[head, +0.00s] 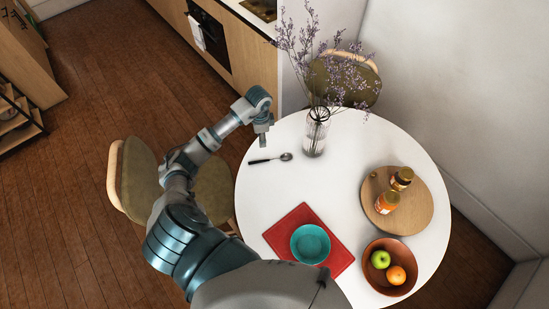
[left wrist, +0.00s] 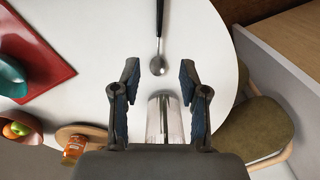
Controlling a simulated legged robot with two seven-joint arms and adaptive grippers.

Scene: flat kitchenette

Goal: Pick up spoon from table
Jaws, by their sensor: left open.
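The spoon (head: 270,159) lies on the white round table (head: 285,190) near its far left edge, dark handle to the left and metal bowl to the right. My left gripper (head: 264,139) is above the table close to the spoon, pointing down. In the left wrist view the gripper (left wrist: 159,74) is open and empty. There the spoon (left wrist: 157,64) has its bowl between the fingertips in the picture and its handle running away to the top. I cannot tell the exact height of the fingers above it. My right gripper is not in view.
A glass vase (head: 315,135) with purple stems stands just right of the spoon. A teal bowl (head: 310,244) sits on a red mat (head: 279,233). A wooden board (head: 413,215) with jars and a brown fruit bowl (head: 389,285) stand to the right. Chairs flank the table.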

